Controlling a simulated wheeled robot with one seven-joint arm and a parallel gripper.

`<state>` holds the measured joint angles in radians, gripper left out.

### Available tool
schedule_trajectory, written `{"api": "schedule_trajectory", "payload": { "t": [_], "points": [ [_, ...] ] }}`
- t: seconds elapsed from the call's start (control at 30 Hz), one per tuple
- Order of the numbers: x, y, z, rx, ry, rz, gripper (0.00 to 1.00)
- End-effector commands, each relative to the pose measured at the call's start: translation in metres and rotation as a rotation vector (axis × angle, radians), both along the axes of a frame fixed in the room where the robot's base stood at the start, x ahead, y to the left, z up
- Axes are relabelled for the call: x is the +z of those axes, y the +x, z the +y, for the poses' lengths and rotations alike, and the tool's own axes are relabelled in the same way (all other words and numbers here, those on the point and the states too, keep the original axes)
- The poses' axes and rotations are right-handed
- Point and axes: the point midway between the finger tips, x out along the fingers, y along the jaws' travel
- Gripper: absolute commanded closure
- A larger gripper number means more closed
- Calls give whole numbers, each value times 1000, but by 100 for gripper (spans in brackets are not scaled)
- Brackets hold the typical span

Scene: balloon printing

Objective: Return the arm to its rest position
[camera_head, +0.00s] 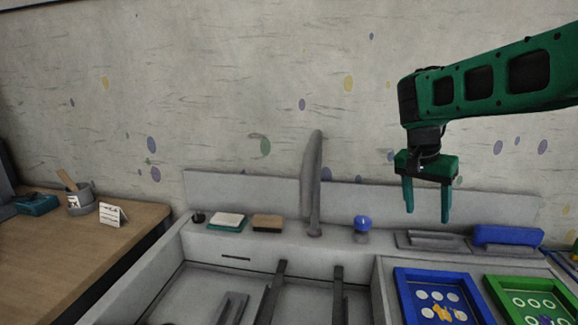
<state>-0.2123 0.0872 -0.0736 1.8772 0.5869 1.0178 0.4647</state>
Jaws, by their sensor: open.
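My gripper (426,212) hangs at the end of my green arm, which reaches in from the right side of the head view. Its two green fingers point down and are apart, with nothing between them. It is above the back ledge of the grey sink unit, to the right of the blue-topped knob (362,224) and above the blue-framed tray (402,290).
A grey tap (313,190) stands upright on the sink ledge. A blue block (507,236) lies at the right of the ledge. A green-framed tray (493,290) is at the lower right. A wooden table (60,245) with small items stands at left.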

Motion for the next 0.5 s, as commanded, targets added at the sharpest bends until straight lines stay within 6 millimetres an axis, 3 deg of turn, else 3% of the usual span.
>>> {"api": "schedule_trajectory", "payload": {
  "t": [0.03, 0.2, 0.33, 0.5],
  "points": [
    [0, -22, -17, 7, 9, 15, 40],
    [-8, -92, -56, 60, 49, 70, 40],
    [-20, -148, -74, 105, 90, 105, 40],
    [-40, -221, -82, 166, 156, 138, 40]
  ]
}}
